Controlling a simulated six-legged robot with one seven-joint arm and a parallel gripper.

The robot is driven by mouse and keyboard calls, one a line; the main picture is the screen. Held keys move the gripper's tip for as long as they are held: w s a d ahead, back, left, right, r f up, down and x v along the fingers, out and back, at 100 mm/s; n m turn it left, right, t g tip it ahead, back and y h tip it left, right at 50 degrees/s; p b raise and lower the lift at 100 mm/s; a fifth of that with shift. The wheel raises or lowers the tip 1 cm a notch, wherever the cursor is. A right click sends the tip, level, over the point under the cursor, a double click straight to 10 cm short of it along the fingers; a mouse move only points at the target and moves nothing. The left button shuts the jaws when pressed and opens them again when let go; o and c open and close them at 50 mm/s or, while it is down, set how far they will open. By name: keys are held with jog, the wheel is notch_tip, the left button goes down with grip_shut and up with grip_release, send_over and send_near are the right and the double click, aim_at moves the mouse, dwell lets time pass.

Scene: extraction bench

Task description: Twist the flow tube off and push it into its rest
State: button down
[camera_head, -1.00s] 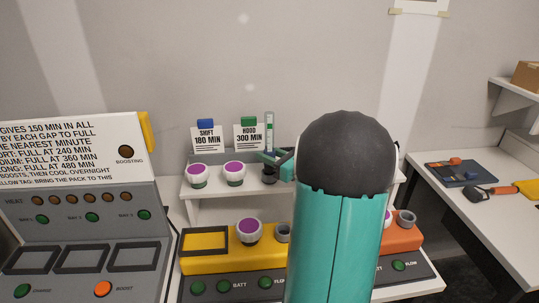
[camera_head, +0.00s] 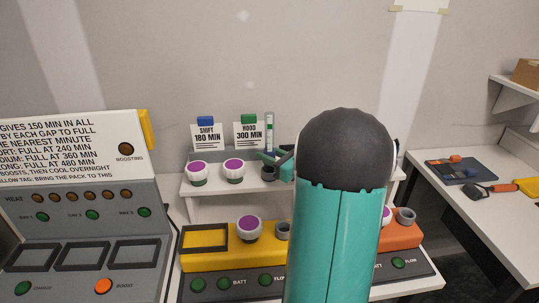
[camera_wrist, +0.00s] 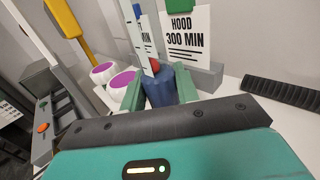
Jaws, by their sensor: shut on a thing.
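A grey ring-shaped holder (camera_head: 268,173) shows just below my fingers in the head view. Whether the tube's lower end touches it cannot be told. My arm hides the area to the right.
Purple-topped white knobs (camera_head: 197,172) stand left on the shelf. Below are a yellow unit (camera_head: 190,264) and an orange unit (camera_head: 400,238), each with a grey cup. A grey control console (camera_head: 75,205) stands left. A side table with tools (camera_head: 480,190) is right.

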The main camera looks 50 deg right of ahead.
jog(key=shift+f, duration=0.8)
dwell(0.8)
jog(key=c, duration=1)
grip_release()
jog(key=shift+o, duration=0.2)
jog(key=shift+r, duration=0.15)
jog(key=shift+r, duration=2.1)
jog(key=c, duration=1.1)
